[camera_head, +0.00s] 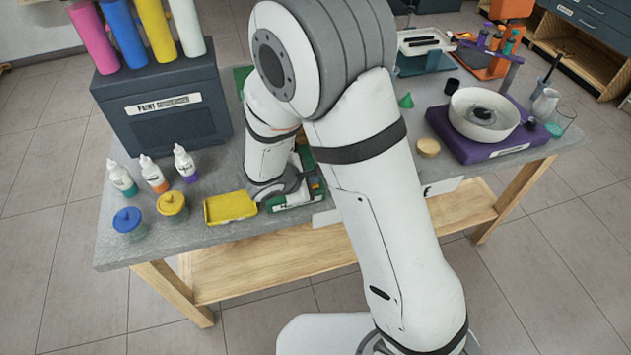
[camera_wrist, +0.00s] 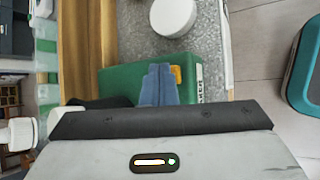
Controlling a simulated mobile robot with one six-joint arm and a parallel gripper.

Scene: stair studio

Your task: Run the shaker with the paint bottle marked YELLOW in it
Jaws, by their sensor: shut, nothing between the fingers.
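A green machine (camera_wrist: 118,82), likely the shaker, lies just beyond my gripper in the wrist view. It has an orange button (camera_wrist: 176,74) and a partly readable label on its side. In the head view its green body (camera_head: 309,180) is mostly hidden behind my arm. My gripper (camera_wrist: 158,72) has its blue fingers together and empty, over the machine by the button; whether they touch it I cannot tell. No bottle marked YELLOW is readable. Small white-nozzle bottles with teal (camera_head: 122,177), orange (camera_head: 153,173) and purple (camera_head: 186,163) colour stand at the left.
A yellow tray (camera_head: 230,207) and jars with blue (camera_head: 128,221) and yellow (camera_head: 171,204) lids stand near the front edge. A dark paint dispenser (camera_head: 165,110) is behind them. A purple base with a white bowl (camera_head: 485,113) stands right. A white round object (camera_wrist: 173,16) shows beyond the machine.

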